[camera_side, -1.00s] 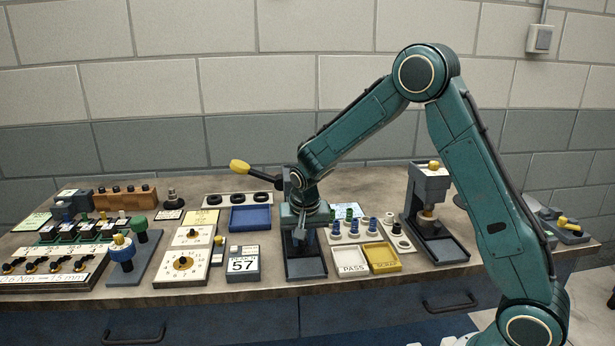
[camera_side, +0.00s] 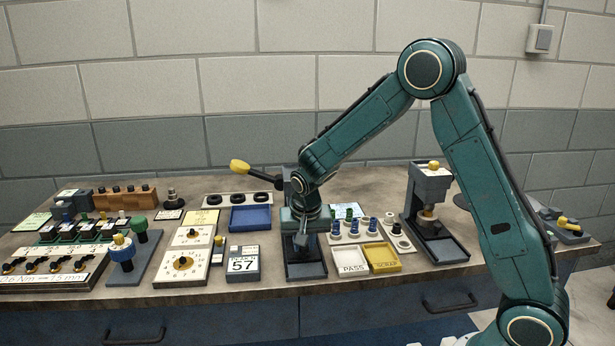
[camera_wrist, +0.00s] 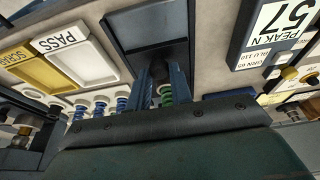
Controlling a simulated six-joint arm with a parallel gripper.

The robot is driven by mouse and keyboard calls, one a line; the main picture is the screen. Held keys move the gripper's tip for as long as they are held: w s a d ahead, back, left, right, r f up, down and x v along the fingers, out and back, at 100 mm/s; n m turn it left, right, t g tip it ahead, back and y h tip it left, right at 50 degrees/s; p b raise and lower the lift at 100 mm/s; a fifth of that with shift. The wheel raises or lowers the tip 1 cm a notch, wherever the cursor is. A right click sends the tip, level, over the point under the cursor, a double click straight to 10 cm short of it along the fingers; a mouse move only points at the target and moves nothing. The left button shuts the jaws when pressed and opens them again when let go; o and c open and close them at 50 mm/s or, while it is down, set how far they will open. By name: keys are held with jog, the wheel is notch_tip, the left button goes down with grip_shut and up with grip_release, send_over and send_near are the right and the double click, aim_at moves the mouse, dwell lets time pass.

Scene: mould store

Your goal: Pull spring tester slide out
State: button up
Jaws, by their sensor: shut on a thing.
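The spring tester (camera_side: 289,188) stands at the middle of the bench in the side view, its lever with a yellow knob (camera_side: 239,166) pointing left. Its dark slide (camera_side: 306,270) lies low at the front of the tester; it also shows as a dark tray in the wrist view (camera_wrist: 150,22). My gripper (camera_side: 301,243) points down in front of the tester, just above the slide. In the wrist view my fingers (camera_wrist: 157,88) are close together at the slide's near end, shut on it; the grip point is partly hidden.
A white PASS tray (camera_side: 351,262) and yellow SCRAP tray (camera_side: 382,258) lie right of the slide, with several springs (camera_side: 352,228) behind. The PEAK N readout (camera_side: 243,263) showing 57 stands to the left. A press-like stand (camera_side: 428,196) is farther right.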

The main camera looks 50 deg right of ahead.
jog(key=shift+a, duration=0.1)
jog(key=shift+s+a, duration=1.3)
jog(key=shift+s, duration=0.05)
jog(key=shift+s+a, duration=1)
jog(key=shift+a, duration=0.05)
jog(key=o, duration=1.5)
jog(key=shift+r, duration=0.1)
notch_tip(320, 180, up, 7)
jog(key=shift+f, duration=0.1)
jog(key=shift+s, duration=0.1)
dwell(0.4)
